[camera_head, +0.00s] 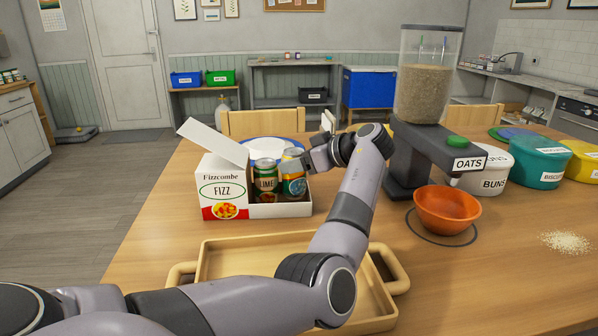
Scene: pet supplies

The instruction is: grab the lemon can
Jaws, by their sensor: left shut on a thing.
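The Fizzcombe FIZZ box (224,190) stands open on the table, its white lid tilted up. Inside it is a green can labelled LIME (265,180). To its right is a can with teal and yellow on it, the lemon can by its look (294,186); its name is not readable. My left gripper (304,161) reaches in from the right and is shut on this can near its top. The can is still in or just above the box; I cannot tell if it is lifted. My right gripper is not in view.
A wooden tray (222,262) lies in front of the box. An oats dispenser (400,151) and an orange bowl (447,210) stand to the right, with lidded tubs, including a teal one (538,164), beyond. Spilled oats (566,242) lie at the far right. A blue-rimmed plate (272,145) is behind the box.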

